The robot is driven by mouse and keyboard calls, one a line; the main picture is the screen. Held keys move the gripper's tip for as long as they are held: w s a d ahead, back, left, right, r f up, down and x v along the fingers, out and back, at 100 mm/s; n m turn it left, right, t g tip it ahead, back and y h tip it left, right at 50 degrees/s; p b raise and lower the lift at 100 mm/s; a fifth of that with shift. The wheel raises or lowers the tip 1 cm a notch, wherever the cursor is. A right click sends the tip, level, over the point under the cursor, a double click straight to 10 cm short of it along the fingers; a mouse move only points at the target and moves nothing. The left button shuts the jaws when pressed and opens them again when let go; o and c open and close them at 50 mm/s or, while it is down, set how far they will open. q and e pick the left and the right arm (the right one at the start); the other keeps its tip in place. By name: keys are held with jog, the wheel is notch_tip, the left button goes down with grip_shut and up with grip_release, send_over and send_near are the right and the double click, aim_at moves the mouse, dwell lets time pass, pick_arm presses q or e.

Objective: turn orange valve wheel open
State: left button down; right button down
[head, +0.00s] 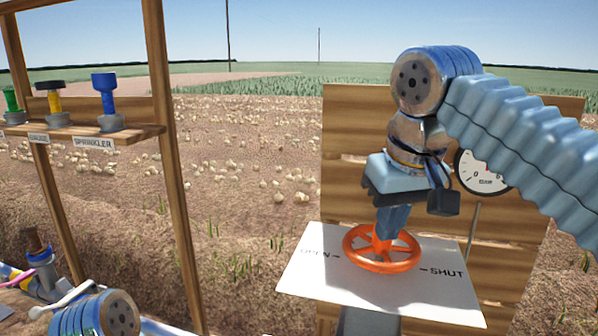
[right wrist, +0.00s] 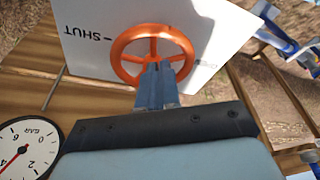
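The orange valve wheel (head: 382,250) has several spokes and lies on a white plate (head: 330,285) marked OPEN on the left and SHUT on the right. My right gripper (head: 388,234) points down onto the wheel from above. In the right wrist view, its fingers (right wrist: 156,66) are close together at the wheel (right wrist: 122,50), with the tips by a spoke near the hub. They look closed on the wheel, though the exact contact is hidden. I see no left gripper; only a blue joint of my left arm shows at the bottom left.
A pressure gauge (head: 484,172) is fixed to the wooden panel (head: 345,120) behind the wheel, partly covered by my right arm. On the left, a wooden shelf (head: 135,133) carries several coloured nozzles, one labelled SPRINKLER. Pipe fittings (head: 40,262) lie at the lower left. An onion field stretches behind.

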jog(key=shift+f, duration=0.6)
jog(key=shift+d+r, duration=0.1)
jog(key=shift+w+d+r+p, duration=0.1)
jog(key=shift+d+r+p, duration=0.05)
jog(key=shift+d+p, duration=0.4)
jog(key=shift+w+d+r+p, duration=0.15)
jog(key=shift+d+p, duration=0.2)
jog(key=shift+p, duration=0.4)
jog(key=shift+w+d+p, duration=0.15)
jog(key=shift+d+p, duration=0.15)
jog(key=shift+p, duration=0.1)
jog(key=shift+w+v, duration=0.2)
jog(key=shift+v, duration=1.25)
jog(key=shift+w+v, duration=0.15)
jog(key=shift+v, duration=1.3)
jog(key=shift+r, duration=0.1)
